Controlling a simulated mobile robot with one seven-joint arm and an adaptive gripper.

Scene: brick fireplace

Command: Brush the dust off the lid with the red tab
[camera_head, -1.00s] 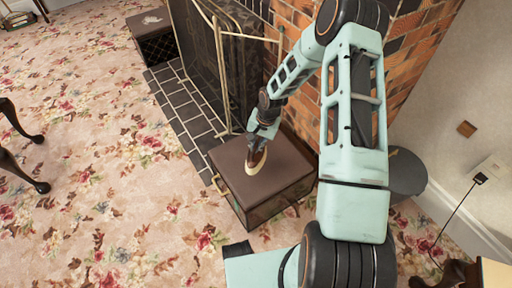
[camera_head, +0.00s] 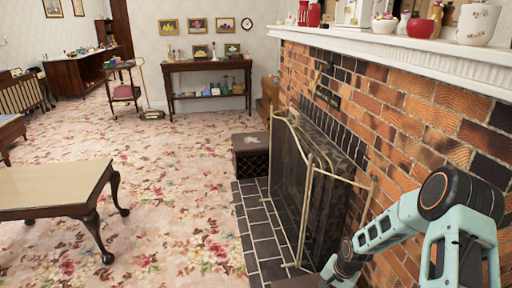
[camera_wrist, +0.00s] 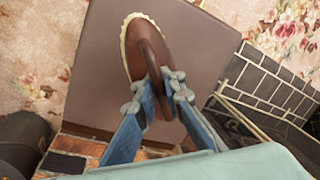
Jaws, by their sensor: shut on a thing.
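My gripper (camera_wrist: 163,85) is shut on a brown brush (camera_wrist: 145,45) with a pale bristle rim, seen in the wrist view. The brush is over a plain brown box lid (camera_wrist: 100,85); I cannot tell whether it touches. A corner of this near lid (camera_head: 298,282) shows at the bottom of the head view, where the gripper and brush are out of frame. A second dark box with a brown lid (camera_head: 250,141) stands on the floor beyond the hearth screen. I cannot make out a red tab or clear dust on either lid.
A folding metal fire screen (camera_head: 300,190) stands on the dark tiled hearth (camera_head: 262,225), between the boxes and close to my arm. The brick fireplace wall (camera_head: 400,130) is at right. A low wooden table (camera_head: 50,190) stands left. Flowered carpet between is free.

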